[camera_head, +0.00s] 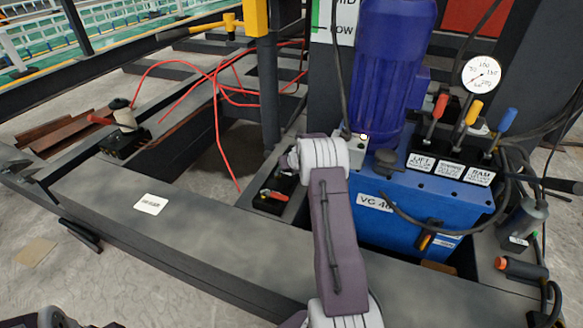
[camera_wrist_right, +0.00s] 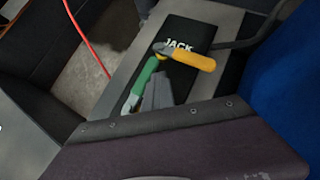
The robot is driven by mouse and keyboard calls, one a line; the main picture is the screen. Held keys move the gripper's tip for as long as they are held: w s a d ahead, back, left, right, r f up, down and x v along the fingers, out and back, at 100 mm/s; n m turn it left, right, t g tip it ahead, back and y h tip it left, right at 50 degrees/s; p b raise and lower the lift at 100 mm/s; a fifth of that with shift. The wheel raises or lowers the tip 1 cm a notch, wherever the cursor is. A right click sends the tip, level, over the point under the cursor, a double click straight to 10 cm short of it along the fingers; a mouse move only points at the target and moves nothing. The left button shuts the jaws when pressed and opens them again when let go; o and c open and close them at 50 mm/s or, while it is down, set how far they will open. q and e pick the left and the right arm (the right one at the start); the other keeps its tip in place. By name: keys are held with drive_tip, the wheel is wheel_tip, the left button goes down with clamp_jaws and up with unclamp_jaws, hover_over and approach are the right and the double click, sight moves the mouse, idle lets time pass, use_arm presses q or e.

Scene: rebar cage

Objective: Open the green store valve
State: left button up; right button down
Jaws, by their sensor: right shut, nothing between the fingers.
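The green valve handle (camera_wrist_right: 140,86) shows in the right wrist view, slanting beside a black block marked JACK (camera_wrist_right: 184,40). A yellow handle (camera_wrist_right: 187,56) sits across the same block, close to the green handle's upper end. My right gripper (camera_wrist_right: 157,92) is shut and empty, just right of the green handle; I cannot tell whether they touch. The green handle does not show there. My left gripper is not in view.
The blue power unit (camera_head: 430,205) with its motor (camera_head: 385,75), levers and pressure gauge (camera_head: 481,75) stands close right of my right arm. Red hoses (camera_head: 218,100) loop behind the block.

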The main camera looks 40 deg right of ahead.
drive_tip(key=shift+s+a, duration=0.1)
drive_tip(key=shift+a, duration=0.2)
drive_tip(key=b+v, duration=0.1)
drive_tip(key=v, duration=0.6)
drive_tip(key=shift+s+d+r, duration=0.1)
drive_tip(key=shift+d+r, duration=0.05)
drive_tip(key=shift+r, duration=0.1)
drive_tip(key=shift+s+r, duration=0.45)
drive_tip(key=shift+s, duration=0.1)
